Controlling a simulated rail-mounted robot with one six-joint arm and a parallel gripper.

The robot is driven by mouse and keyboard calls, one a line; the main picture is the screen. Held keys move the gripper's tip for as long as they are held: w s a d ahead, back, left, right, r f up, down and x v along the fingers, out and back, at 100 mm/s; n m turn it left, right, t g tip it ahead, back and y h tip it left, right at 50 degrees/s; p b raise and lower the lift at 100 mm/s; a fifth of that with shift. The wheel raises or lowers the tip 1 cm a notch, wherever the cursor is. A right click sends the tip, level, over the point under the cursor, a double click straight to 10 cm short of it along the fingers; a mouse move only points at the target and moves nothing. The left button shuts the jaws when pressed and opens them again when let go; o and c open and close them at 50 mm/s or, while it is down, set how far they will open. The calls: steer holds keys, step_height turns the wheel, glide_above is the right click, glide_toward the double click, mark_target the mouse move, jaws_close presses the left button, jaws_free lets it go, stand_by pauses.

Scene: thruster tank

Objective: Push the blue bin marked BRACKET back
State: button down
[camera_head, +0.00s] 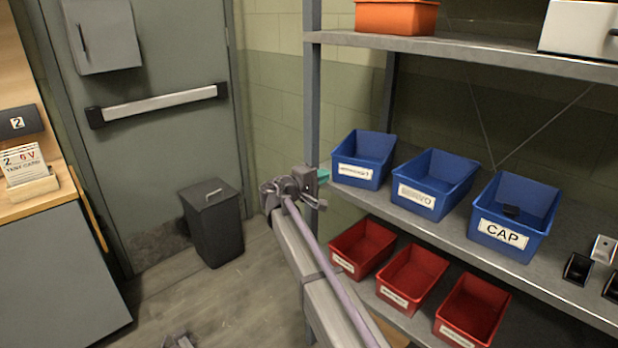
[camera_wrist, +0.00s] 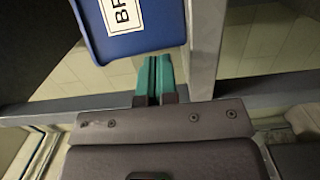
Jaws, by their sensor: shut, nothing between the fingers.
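The blue bin whose label starts with BR (camera_wrist: 130,40) shows at the top of the wrist view; the rest of its label is cut off. It appears to be the leftmost blue bin (camera_head: 371,147) on the middle shelf in the head view, where its label is too small to read surely. My gripper (camera_head: 323,174) is at that bin's front left side, near the shelf post. In the wrist view its teal fingers (camera_wrist: 155,64) are shut and empty, with tips at the bin's lower edge. I cannot tell whether they touch it.
A second blue bin (camera_head: 437,180) and a blue CAP bin (camera_head: 528,208) stand to the right on the shelf (camera_head: 400,213). Red bins (camera_head: 414,272) sit on the shelf below. The upright post (camera_head: 312,90) is close to my gripper. A dark trash bin (camera_head: 213,222) stands by the door.

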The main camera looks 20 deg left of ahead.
mark_target(335, 175)
steer(key=shift+d, duration=0.1)
steer(key=shift+w+d, duration=0.25)
steer(key=shift+d, duration=0.45)
steer(key=shift+w+d, duration=0.2)
steer(key=shift+d, duration=0.45)
